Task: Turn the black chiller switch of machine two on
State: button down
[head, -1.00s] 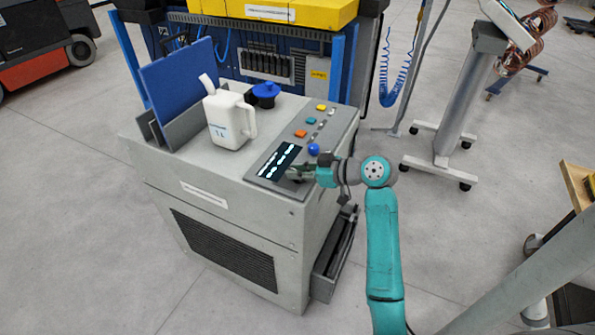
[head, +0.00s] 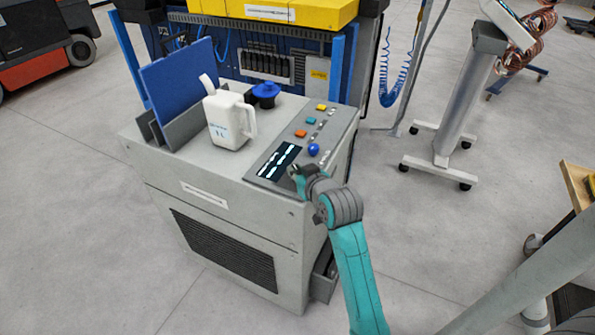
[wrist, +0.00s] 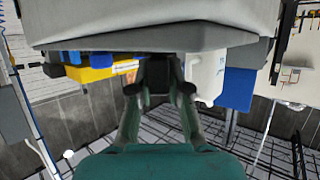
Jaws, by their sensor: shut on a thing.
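The machine's grey control panel (head: 316,125) carries a dark display (head: 275,160), coloured buttons and a blue knob (head: 313,150). My gripper (head: 296,170) is at the panel's front right edge, beside the display, with the arm reaching in from the lower right. In the wrist view, my gripper (wrist: 158,88) has a finger on each side of a black block-like part (wrist: 157,74), which looks like the black switch, and is shut on it. In the head view the gripper hides this part, so I cannot tell which way it is turned.
A white jug (head: 228,118), a blue-lidded pot (head: 266,94) and an upright blue plate (head: 186,88) stand on the machine top. A wheeled stand (head: 440,150) is at right. Bare floor lies in front.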

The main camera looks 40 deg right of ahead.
jog(key=shift+m+g+h, duration=1.2)
jog(key=shift+m+h, duration=0.7)
jog(key=shift+f, duration=0.1)
jog(key=c, duration=1.1)
grip_release()
jog(key=v, duration=1.2)
jog(key=shift+w+a, duration=0.1)
jog(key=shift+a, duration=0.1)
